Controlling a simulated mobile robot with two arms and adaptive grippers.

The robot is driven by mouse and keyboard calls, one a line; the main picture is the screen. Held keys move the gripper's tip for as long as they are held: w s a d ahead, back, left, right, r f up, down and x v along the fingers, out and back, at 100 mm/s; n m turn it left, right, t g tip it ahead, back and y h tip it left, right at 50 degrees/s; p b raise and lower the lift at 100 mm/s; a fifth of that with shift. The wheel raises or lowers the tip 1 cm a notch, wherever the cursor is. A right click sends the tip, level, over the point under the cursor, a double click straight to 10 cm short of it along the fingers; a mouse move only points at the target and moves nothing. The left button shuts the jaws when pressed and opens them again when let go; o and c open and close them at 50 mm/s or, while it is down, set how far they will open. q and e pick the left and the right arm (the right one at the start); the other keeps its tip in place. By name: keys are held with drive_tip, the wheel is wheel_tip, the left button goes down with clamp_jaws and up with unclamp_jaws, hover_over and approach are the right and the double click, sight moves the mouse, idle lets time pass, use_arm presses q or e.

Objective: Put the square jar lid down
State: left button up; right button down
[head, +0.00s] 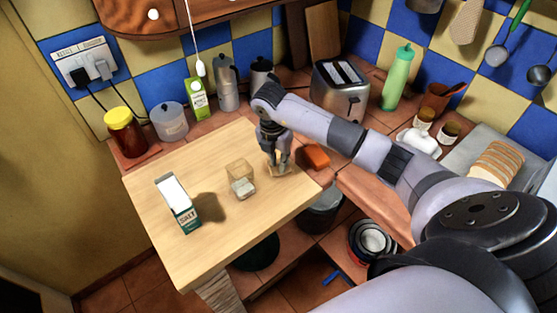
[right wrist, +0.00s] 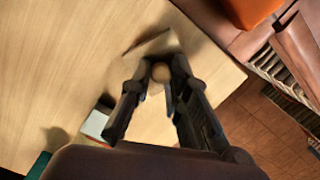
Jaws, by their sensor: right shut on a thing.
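The square jar (head: 241,186) stands on the pale wooden tabletop, with its top open. It looks clear, with whitish contents low inside. My right gripper (head: 277,165) is to the right of the jar, pointing down near the table's right edge. In the right wrist view, my right gripper (right wrist: 160,78) is shut on the round wooden knob (right wrist: 161,72) of the square jar lid (right wrist: 152,42). The lid is pale and hard to tell from the wood. It is at or just above the tabletop; I cannot tell if it touches. My left gripper is not in view.
A salt carton (head: 178,205) stands on the wooden table (head: 205,255), left of the jar. An orange object (head: 314,156) lies on the counter just right of the gripper. A toaster (head: 341,90) and green bottle (head: 397,78) stand behind. The table's front is clear.

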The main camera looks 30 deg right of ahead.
drive_tip(key=shift+f, duration=0.55)
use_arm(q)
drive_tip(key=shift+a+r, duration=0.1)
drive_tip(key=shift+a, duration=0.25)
use_arm(e)
drive_tip(key=c, duration=1.5)
unclamp_jaws()
drive_tip(key=shift+f, duration=0.1)
